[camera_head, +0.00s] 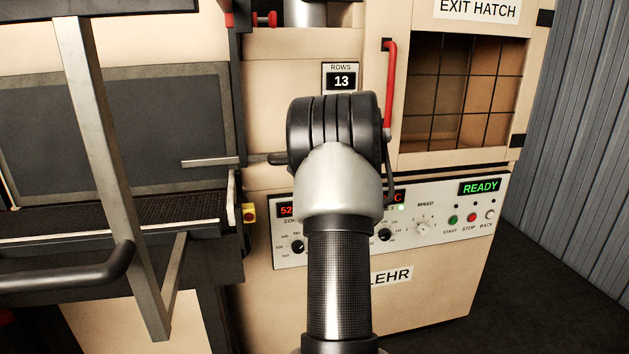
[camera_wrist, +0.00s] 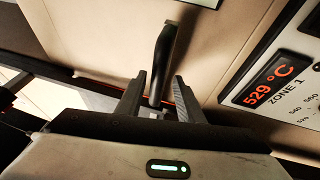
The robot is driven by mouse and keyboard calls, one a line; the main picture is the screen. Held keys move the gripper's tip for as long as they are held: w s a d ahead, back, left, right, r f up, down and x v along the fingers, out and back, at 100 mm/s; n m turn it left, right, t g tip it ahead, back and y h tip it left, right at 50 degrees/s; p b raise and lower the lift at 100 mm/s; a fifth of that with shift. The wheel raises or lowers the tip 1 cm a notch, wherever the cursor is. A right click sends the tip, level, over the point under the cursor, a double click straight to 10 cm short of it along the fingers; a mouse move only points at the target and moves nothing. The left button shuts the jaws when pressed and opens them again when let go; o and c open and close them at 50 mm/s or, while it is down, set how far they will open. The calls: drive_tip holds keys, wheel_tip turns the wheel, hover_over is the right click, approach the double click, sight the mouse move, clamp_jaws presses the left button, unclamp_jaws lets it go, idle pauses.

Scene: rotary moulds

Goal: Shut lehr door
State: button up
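The lehr (camera_head: 430,290) is a cream cabinet, named on its front label. A lever with a grey metal bar and a black grip (camera_head: 262,159) lies nearly level at its left part, above the control panel. In the wrist view the black grip (camera_wrist: 164,48) lies between the two fingers of my gripper (camera_wrist: 159,76). The fingers are open, with a gap visible on each side of the grip. In the head view my wrist and arm hide the gripper and the grip's right end. I cannot tell for sure which panel is the lehr door.
The control panel (camera_head: 455,215) reads READY; its zone 1 display (camera_wrist: 268,82) shows 529 °C. An exit hatch with a red handle (camera_head: 389,85) is at the upper right. A dark mesh conveyor (camera_head: 110,208) and a slanted metal post (camera_head: 105,150) stand left. Dark floor is clear at lower right.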

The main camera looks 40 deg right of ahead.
drive_tip(key=v, duration=1.6)
drive_tip(key=shift+s+p, duration=0.2)
drive_tip(key=shift+p, duration=0.25)
